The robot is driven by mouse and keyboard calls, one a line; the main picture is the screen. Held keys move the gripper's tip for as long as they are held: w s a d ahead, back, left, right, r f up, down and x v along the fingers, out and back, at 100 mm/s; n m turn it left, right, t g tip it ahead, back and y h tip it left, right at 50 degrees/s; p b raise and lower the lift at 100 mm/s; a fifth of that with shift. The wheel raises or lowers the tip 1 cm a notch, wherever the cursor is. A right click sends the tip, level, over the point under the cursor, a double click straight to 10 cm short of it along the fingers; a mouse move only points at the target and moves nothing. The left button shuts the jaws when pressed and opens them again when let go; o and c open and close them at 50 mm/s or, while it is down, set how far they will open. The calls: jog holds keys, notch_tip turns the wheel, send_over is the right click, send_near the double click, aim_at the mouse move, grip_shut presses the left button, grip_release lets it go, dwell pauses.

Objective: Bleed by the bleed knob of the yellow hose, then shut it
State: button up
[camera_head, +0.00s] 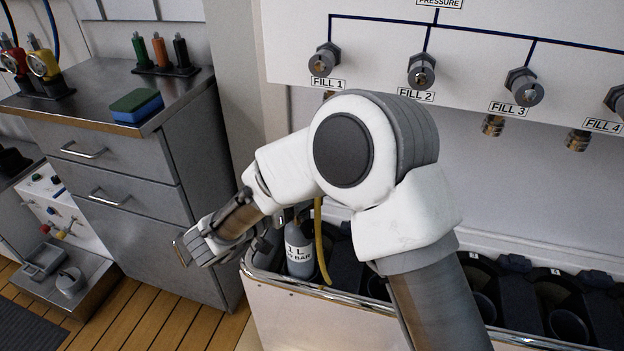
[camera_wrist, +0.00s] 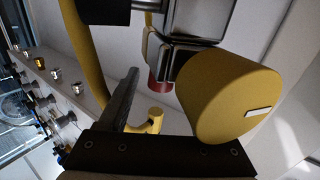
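A large yellow knob (camera_wrist: 225,105) with a white mark on its face fills the right of the wrist view, close to the camera. I take it for the bleed knob. It sits beside a metal block (camera_wrist: 195,45). The yellow hose (camera_wrist: 78,35) curves down at upper left; in the head view the yellow hose (camera_head: 319,240) hangs beside a grey bottle (camera_head: 299,252). My gripper (camera_wrist: 155,100) shows one dark finger, left of the knob and apart from it. The other finger is hidden, apparently behind the knob. In the head view my arm hides the knob.
A small yellow T-shaped piece (camera_wrist: 155,122) shows behind the finger, and a red part (camera_wrist: 160,88) under the metal block. The trough (camera_head: 300,310) holds dark wells. The fill panel (camera_head: 470,60) stands above; a steel cabinet (camera_head: 110,160) is at left.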

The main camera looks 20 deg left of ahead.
jog(key=shift+s, duration=0.1)
jog(key=p+v, duration=0.4)
jog(key=v, duration=1.3)
jog(key=shift+s+a, duration=0.1)
jog(key=shift+s, duration=0.1)
